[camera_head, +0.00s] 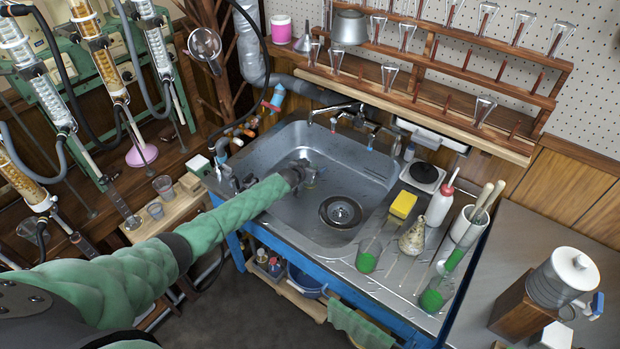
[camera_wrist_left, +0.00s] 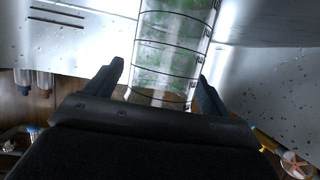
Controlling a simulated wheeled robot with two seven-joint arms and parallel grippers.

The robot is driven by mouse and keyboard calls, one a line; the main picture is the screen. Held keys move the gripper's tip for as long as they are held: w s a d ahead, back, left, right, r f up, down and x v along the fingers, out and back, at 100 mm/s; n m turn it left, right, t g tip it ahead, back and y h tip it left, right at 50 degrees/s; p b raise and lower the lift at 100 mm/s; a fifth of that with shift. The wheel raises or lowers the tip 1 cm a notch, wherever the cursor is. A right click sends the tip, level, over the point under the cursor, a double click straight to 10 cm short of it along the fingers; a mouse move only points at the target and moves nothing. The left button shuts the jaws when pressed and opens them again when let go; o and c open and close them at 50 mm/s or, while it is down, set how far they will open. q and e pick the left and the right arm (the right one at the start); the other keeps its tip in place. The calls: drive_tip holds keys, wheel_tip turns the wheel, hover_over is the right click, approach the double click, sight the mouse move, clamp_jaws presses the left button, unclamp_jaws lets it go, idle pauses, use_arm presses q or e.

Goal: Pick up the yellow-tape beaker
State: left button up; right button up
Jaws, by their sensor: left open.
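My left gripper (camera_head: 304,173) reaches over the left part of the sink basin. In the left wrist view its open fingers (camera_wrist_left: 160,70) stand on either side of a clear glass beaker (camera_wrist_left: 172,50) with dark ring lines and green smears. I cannot tell whether the fingers touch it. The gripper mostly hides this beaker in the head view, and I cannot make out yellow tape on it. Two glass vessels with green in them, one nearer the basin (camera_head: 368,255) and one at the front edge (camera_head: 437,294), stand on the drainboard. My right gripper is not in view.
The steel sink (camera_head: 270,150) has a faucet (camera_head: 335,110) behind it. A yellow sponge (camera_head: 403,204), a white bottle (camera_head: 440,204) and a brush holder (camera_head: 468,226) crowd the drainboard. A wooden rack (camera_head: 440,75) of glassware is above. Small beakers (camera_head: 163,186) stand at left.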

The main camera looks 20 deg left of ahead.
use_arm(q)
drive_tip(key=c, duration=1.2)
drive_tip(key=shift+r, duration=0.25)
